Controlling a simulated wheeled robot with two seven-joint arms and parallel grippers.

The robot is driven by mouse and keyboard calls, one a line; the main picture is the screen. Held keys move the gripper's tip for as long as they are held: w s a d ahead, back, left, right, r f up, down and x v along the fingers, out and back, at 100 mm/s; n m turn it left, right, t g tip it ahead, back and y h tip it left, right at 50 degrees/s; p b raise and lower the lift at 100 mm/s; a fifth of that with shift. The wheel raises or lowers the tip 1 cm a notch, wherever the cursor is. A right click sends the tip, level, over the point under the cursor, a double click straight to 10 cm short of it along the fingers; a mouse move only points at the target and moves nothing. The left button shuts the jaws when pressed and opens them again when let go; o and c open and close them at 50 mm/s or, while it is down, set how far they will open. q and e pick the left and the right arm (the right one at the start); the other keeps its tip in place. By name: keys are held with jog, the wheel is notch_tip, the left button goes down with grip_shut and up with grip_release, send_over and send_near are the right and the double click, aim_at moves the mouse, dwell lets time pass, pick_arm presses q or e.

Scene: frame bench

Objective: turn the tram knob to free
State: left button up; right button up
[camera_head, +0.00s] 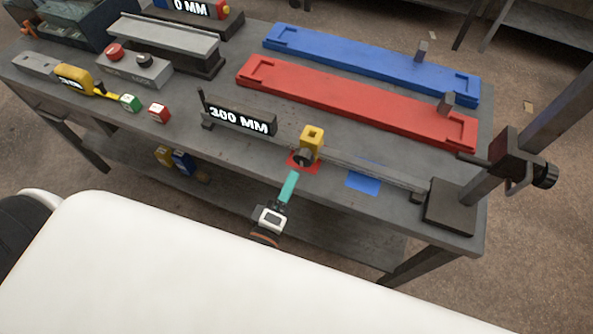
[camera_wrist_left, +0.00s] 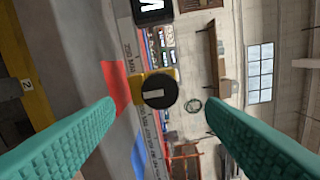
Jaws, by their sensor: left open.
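The tram knob (camera_head: 302,157) is a round dark knob on the front of a yellow block (camera_head: 312,136) on the grey rail. In the left wrist view the knob (camera_wrist_left: 160,92) faces me, with a pale bar lying across its face. I cannot tell which setting the bar marks. My left gripper (camera_head: 291,180) has teal fingers and is just in front of the knob. In the wrist view its fingers are apart on either side of the knob, with nothing between the tips and no visible contact. My right gripper is not in view.
The rail (camera_head: 375,173) runs right to a dark post base (camera_head: 450,205). A "300 MM" display (camera_head: 240,120) stands left of the yellow block. A red patch (camera_head: 303,167) and a blue patch (camera_head: 363,181) lie on the bench. Red (camera_head: 350,100) and blue (camera_head: 360,60) long trays lie behind.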

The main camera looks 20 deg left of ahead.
pick_arm(q)
jog(key=s, duration=0.3)
jog(key=shift+s+b, duration=0.3)
jog(key=shift+s, duration=0.05)
jog(key=s+f+m+g+h, duration=0.1)
jog(key=s+f+m+g, duration=0.2)
jog(key=f, duration=0.7)
jog(key=s+a+f+m+g, duration=0.1)
jog(key=s+f+m+g, duration=0.3)
jog(key=f, duration=0.6)
jog(key=f+m+g+h, duration=0.1)
jog(key=f+m+g, duration=0.1)
jog(key=f+m, duration=0.5)
jog(key=s+a+f+m+g+y, duration=0.1)
jog(key=s+a+f+g, duration=0.3)
jog(key=s+f, duration=0.4)
jog(key=s+a+f+m+g+y, duration=0.1)
jog(key=s+a+f+m+g, duration=0.2)
jog(key=s+f, duration=0.5)
jog(key=shift+s+a+f+g+y, duration=0.2)
jog(key=shift+s+a+g+y, duration=0.1)
jog(key=shift+s+a+g, duration=0.45)
